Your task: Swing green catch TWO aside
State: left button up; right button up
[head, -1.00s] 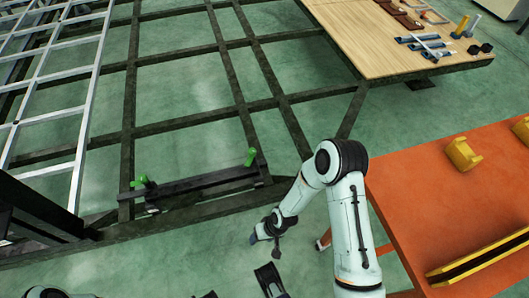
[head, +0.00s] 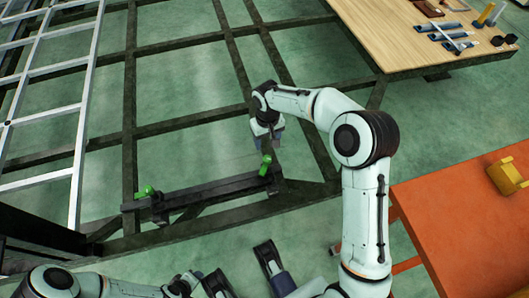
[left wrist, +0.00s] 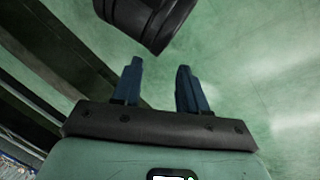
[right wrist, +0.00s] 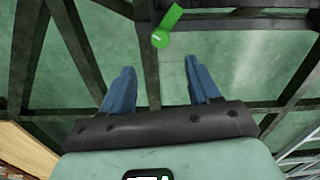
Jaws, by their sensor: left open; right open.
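Two green catches sit on a dark crossbar (head: 205,194) of the chassis in the head view. One catch (head: 149,191) is at the bar's left end, the other (head: 265,166) at its right end. I cannot read which is TWO. My right gripper (head: 267,141) is just above and behind the right-end catch, open and empty. In the right wrist view a green catch (right wrist: 166,27) lies ahead of the open fingers (right wrist: 160,82), apart from them. My left gripper (left wrist: 158,82) is open and empty in the left wrist view, with a dark cylindrical part (left wrist: 150,15) beyond its fingers.
Dark chassis beams (head: 190,127) form a grid over the green floor. A white ladder-like frame (head: 45,110) is at left. A wooden table (head: 385,35) with tools stands at upper right, an orange table (head: 440,215) with a yellow block (head: 506,176) at right.

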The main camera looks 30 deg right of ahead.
aim_at(267, 158)
notch_tip(267, 158, down, 10)
jog(key=shift+f+b, duration=0.1)
jog(key=shift+b, duration=1.05)
jog(key=shift+f, duration=0.6)
pick_arm(q)
jog(key=shift+y, duration=0.3)
jog(key=f, duration=0.1)
jog(key=w+a+f, duration=0.1)
jog(key=f, duration=0.1)
jog(key=shift+w+a+f, duration=0.2)
jog(key=shift+a+f, duration=0.15)
jog(key=shift+a, duration=0.05)
pick_arm(e)
jog(key=c, duration=1)
